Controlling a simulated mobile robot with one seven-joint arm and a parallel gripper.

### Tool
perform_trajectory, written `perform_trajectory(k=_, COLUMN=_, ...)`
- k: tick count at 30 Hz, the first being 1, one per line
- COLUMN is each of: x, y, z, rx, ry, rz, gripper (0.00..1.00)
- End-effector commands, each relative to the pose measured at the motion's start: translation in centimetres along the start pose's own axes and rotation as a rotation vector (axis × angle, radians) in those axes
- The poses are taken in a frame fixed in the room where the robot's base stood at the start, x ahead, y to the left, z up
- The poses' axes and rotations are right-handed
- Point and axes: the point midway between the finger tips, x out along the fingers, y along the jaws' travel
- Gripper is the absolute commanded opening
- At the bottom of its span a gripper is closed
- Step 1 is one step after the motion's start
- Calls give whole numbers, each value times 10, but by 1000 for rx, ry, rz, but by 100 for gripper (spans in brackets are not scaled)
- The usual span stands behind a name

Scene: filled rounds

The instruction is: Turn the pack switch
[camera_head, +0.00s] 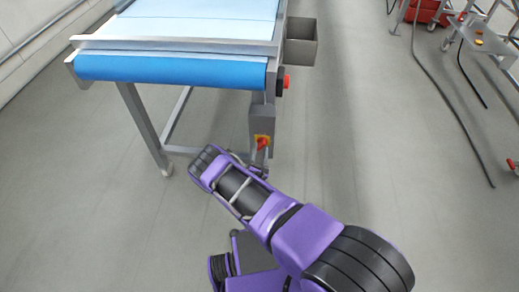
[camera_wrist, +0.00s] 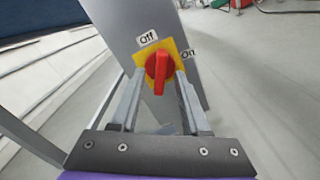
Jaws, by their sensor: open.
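The pack switch (camera_wrist: 160,68) is a red rotary knob with a raised bar on a yellow plate, on the face of a grey box (camera_wrist: 132,22). An "Off" label sits above it and an "On" label to its right. The bar stands nearly upright in the wrist view, its upper end towards "Off". My gripper (camera_wrist: 159,80) is open, with one finger on each side of the bar; I cannot tell whether they touch it. In the head view the switch (camera_head: 263,142) shows on the box below the conveyor's corner, with my gripper (camera_head: 259,169) just in front.
A conveyor with a blue belt (camera_head: 170,68) and metal legs stands at the upper left. A red and black button (camera_head: 286,81) and a grey bin (camera_head: 300,45) are on its right side. The floor between is clear.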

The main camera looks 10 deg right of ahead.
Motion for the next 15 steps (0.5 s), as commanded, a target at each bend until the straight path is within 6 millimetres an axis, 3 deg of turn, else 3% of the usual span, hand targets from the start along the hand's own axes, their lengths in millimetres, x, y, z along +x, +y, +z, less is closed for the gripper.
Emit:
perform_trajectory(k=5, x=0, y=0, z=0, rx=0, ry=0, rz=0, gripper=46)
perform_trajectory(k=13, x=0, y=0, z=0, rx=0, ry=0, rz=0, gripper=0)
perform_trajectory(k=15, x=0, y=0, z=0, rx=0, ry=0, rz=0, gripper=0)
